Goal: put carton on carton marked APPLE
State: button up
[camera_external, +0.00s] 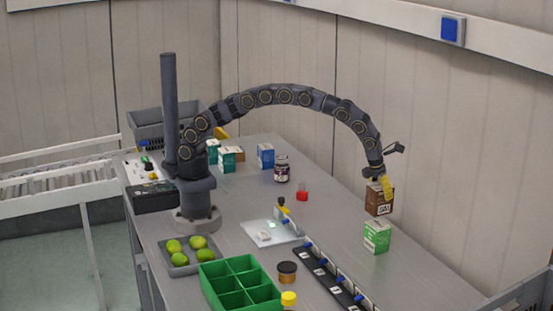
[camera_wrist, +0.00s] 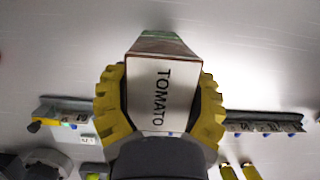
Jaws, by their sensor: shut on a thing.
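My gripper (camera_external: 383,185) has yellow fingers shut on the sides of a brown carton (camera_external: 378,201). In the wrist view the fingers of my gripper (camera_wrist: 160,100) clasp this carton, whose white top (camera_wrist: 158,95) reads TOMATO. The brown carton is upright, over a green and white carton (camera_external: 377,236) that stands on the table. A green strip of the lower carton (camera_wrist: 158,35) shows past the held one in the wrist view. No APPLE marking is legible; the lower carton's top is mostly hidden.
A black rail (camera_external: 325,277) with blue-tipped parts runs left of the cartons. A green divided bin (camera_external: 240,284), a dark-lidded jar (camera_external: 287,272) and a tray of green fruit (camera_external: 180,268) stand nearer. More cartons (camera_external: 265,155) and a jam jar (camera_external: 282,169) stand farther back. The table right of the green carton is clear.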

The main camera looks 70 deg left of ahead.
aim_at(382, 203)
jog(key=shift+w+d+f, duration=0.15)
jog(key=shift+w+f, duration=0.05)
jog(key=shift+f, duration=1.7)
jog(key=shift+w+f, duration=0.1)
jog(key=o, duration=1.2)
